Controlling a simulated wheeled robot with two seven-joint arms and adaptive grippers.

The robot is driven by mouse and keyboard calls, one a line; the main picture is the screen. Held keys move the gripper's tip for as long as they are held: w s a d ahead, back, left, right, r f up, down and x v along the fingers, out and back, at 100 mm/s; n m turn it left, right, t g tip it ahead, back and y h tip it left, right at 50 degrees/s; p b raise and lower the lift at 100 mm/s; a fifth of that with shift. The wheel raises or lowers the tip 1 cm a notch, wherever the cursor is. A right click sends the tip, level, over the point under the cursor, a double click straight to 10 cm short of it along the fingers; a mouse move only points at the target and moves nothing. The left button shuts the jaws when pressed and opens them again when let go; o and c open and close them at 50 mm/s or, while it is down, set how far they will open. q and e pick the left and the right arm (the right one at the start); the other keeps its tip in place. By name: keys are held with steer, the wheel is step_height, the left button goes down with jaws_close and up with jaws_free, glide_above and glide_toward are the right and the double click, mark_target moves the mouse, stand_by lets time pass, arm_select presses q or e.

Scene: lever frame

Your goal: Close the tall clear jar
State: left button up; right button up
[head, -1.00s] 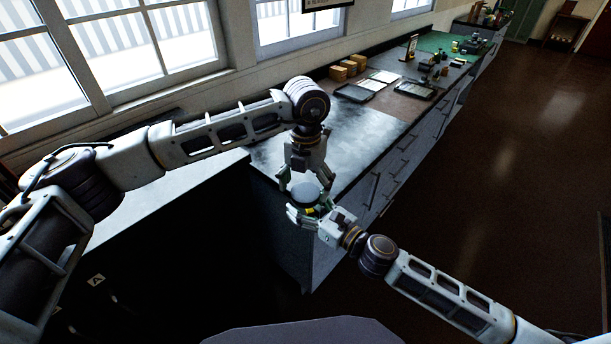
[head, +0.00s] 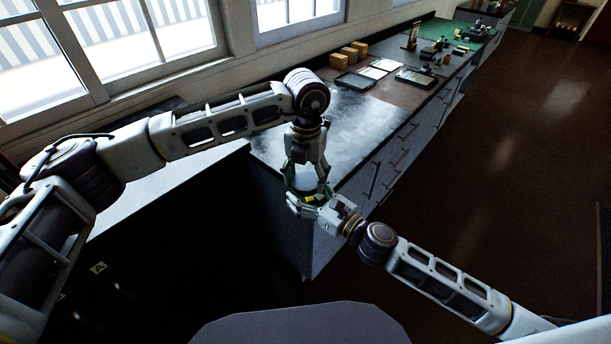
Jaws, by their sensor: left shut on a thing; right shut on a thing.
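The jar is small in view and mostly hidden between my two grippers, just off the counter's near corner. A pale round top, which looks like its lid (head: 305,183), shows between the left fingers. My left gripper (head: 306,182) points down from above and is shut on this lid. My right gripper (head: 303,203) comes from the lower right and is shut around the jar below it. The jar's clear wall is hidden by the fingers. I cannot tell how the lid sits on the rim.
The counter (head: 350,125) has a bare stretch behind the grippers. Farther back are yellow-brown blocks (head: 349,54), dark trays (head: 415,79) and a green mat (head: 462,36) with small items. Open floor (head: 490,170) lies to the right.

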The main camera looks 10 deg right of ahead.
arm_select(q)
steer(key=m, duration=1.1)
steer(key=shift+w+m, duration=0.1)
steer(key=shift+m, duration=0.3)
steer(key=o, duration=1.2)
steer(key=shift+r, duration=5.95)
steer(key=shift+f, duration=0.1)
